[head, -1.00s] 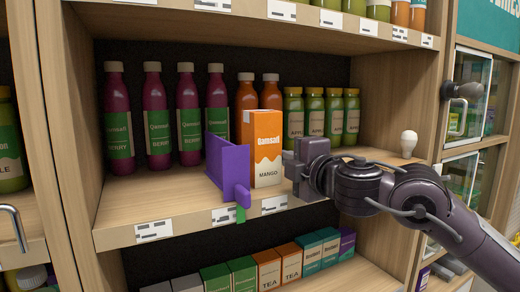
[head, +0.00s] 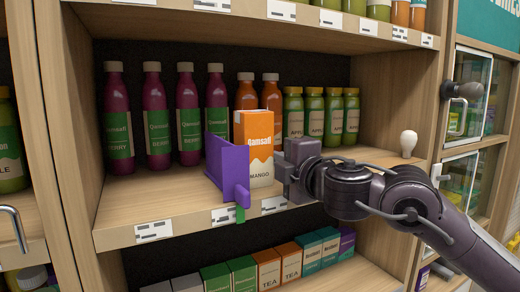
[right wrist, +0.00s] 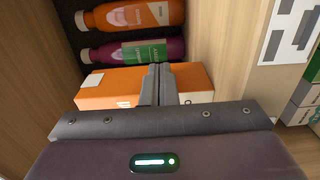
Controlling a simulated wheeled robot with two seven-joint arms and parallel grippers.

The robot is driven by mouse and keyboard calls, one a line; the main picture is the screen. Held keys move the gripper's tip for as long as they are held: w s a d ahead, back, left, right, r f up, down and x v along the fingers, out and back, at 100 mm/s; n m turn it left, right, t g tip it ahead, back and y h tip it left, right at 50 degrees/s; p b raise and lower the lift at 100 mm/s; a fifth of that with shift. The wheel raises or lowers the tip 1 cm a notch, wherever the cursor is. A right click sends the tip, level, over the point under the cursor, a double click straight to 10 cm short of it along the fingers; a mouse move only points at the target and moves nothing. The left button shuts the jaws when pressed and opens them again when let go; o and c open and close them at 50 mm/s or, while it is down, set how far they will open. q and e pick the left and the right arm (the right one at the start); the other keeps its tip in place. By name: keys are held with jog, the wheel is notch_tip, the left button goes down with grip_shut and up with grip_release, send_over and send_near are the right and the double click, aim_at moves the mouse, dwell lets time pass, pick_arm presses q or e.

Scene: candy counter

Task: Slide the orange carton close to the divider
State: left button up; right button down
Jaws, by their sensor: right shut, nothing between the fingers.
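The orange and white mango carton (head: 265,133) stands upright on the middle shelf, just right of the purple divider (head: 222,165). The divider's front end overlaps the carton's lower left edge in the head view, so I cannot tell whether they touch. My right gripper (head: 284,172) is shut and empty, at the carton's right side, and appears to be against it. In the right wrist view, the shut fingers (right wrist: 160,85) lie over the side of the carton (right wrist: 108,86). My left gripper is not in view.
Purple berry bottles (head: 155,120) stand behind and left of the divider. Orange bottles (head: 246,92) stand behind the carton, and green apple bottles (head: 314,115) to its right. A white bulb-shaped thing (head: 408,142) is at the right. The shelf front (head: 130,215) left of the divider is clear.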

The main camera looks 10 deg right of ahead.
jog(key=shift+s+a, duration=0.25)
jog(key=shift+a, duration=0.45)
jog(key=shift+w+d, duration=0.1)
jog(key=shift+d, duration=0.05)
jog(key=shift+w+d, duration=0.2)
jog(key=shift+d, duration=0.45)
